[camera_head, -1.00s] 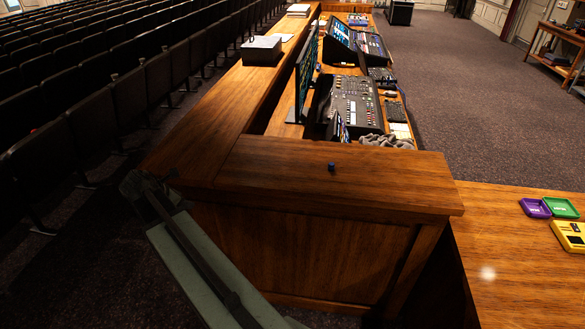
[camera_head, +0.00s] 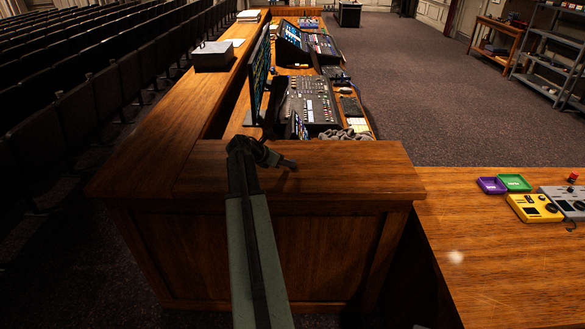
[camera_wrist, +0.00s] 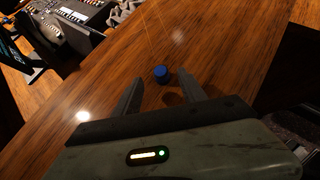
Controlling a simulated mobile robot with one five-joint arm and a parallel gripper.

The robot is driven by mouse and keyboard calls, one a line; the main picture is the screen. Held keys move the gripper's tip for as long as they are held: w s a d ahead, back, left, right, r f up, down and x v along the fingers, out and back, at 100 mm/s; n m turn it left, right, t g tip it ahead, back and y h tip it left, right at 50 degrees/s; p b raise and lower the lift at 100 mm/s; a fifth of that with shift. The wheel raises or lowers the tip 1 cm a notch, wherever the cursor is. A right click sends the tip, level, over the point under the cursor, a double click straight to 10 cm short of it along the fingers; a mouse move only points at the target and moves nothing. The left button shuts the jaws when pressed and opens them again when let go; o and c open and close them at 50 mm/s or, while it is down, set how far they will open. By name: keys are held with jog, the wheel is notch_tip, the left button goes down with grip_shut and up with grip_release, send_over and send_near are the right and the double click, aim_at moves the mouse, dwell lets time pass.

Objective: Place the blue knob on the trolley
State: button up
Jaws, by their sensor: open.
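The blue knob (camera_wrist: 161,74) is a small dark blue cylinder standing on the wooden desktop (camera_wrist: 190,30) in the wrist view. My gripper (camera_wrist: 160,80) is open, with one finger on each side of the knob near the fingertips. I see no contact between the fingers and the knob. In the head view my gripper (camera_head: 285,161) is low over the near end of the desk top (camera_head: 340,178), and the knob is hidden by it. No trolley is clear to me; a wooden stand on legs (camera_head: 489,38) is far off at the upper right.
A mixing console (camera_head: 308,98) and screens stand beyond the knob. Metal shelves (camera_head: 545,62) stand far right. The carpet between is open.

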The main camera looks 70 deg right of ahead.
jog(key=b+x, duration=0.3)
jog(key=x, duration=0.2)
jog(key=shift+d, duration=0.15)
jog(key=shift+r, duration=0.2)
grip_shut()
notch_tip(320, 180, up, 5)
jog(key=p, duration=0.4)
jog(key=shift+f+p, duration=0.25)
jog(key=shift+p, duration=0.15)
jog(key=s+a, duration=0.3)
jog(key=a, duration=0.4)
jog(key=s+a, duration=0.3)
jog(key=a, duration=0.5)
jog(key=shift+s+r, duration=0.2)
jog(key=shift+r, duration=0.05)
